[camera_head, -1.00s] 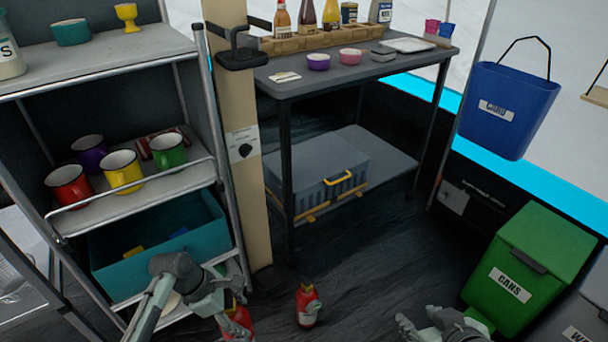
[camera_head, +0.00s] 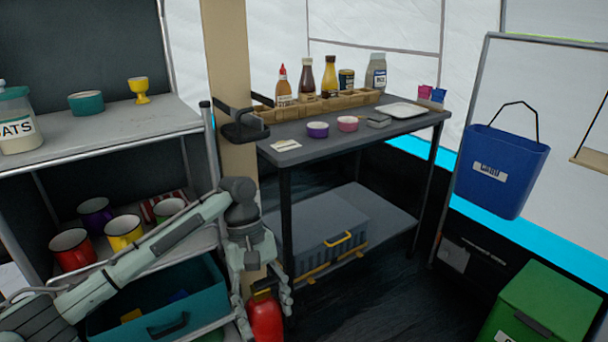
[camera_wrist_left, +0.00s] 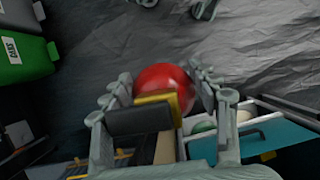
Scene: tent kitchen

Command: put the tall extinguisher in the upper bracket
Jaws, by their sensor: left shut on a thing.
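My left gripper (camera_head: 262,292) is shut around a red extinguisher (camera_head: 266,320) beside the lower part of the tan post (camera_head: 228,60). Its black top shows between the fingers, and the picture's lower edge cuts off its bottom. In the left wrist view the red rounded body (camera_wrist_left: 160,78) sits between the fingers, partly covered by a black and yellow part. The black upper bracket (camera_head: 243,130) on the post stands above the gripper and looks empty. My left arm hides the post's middle. My right gripper is not seen in the head view.
Left of the post is a shelf rack with mugs (camera_head: 123,230) and a teal box (camera_head: 205,278). Right of it is a dark table (camera_head: 300,155) with bottles and bowls, above a grey crate (camera_head: 325,222). A green bin (camera_head: 545,300) stands at lower right.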

